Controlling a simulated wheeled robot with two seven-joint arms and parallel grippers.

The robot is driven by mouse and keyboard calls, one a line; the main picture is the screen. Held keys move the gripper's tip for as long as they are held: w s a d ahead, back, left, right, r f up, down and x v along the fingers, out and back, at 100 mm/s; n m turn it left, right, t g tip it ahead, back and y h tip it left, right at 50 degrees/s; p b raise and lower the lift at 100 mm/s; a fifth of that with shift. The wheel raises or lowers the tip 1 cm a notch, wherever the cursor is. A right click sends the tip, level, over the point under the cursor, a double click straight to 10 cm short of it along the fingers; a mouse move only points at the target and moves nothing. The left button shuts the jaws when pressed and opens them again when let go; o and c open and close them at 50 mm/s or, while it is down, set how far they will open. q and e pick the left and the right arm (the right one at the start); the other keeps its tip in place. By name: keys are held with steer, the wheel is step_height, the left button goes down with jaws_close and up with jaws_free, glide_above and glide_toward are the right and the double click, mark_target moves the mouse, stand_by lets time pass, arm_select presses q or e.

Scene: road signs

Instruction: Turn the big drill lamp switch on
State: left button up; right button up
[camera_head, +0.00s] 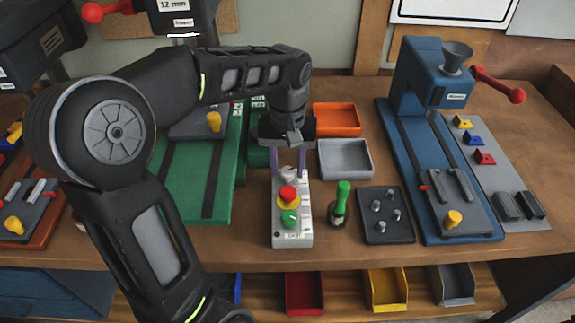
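A narrow light-grey control box (292,238) stands on the workbench in front of the green drill base. From far to near it carries a grey-white rotary knob (289,174), a red mushroom button (288,194) on a yellow collar, and a green knob (289,218). Small labels along its edge are too small to read, so I cannot tell which control is marked as the lamp switch. My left gripper (289,172) points down over the box's far end. Its two purplish fingers are apart, one on each side of the grey-white knob; contact is unclear. My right gripper is not in view.
A green-handled tool (340,203) and a dark tray with pegs (386,215) stand right of the box. Behind are grey (345,176) and orange (337,133) bins. A blue drill press (421,80) stands at right; the green drill base (192,185) lies left, partly behind my arm.

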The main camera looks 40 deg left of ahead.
mark_target(288, 171)
arm_select(q)
steer(key=shift+r, duration=0.1)
step_height(288, 171, up, 8)
steer(key=shift+f, duration=0.2)
stand_by(0.3)
stand_by(0.5)
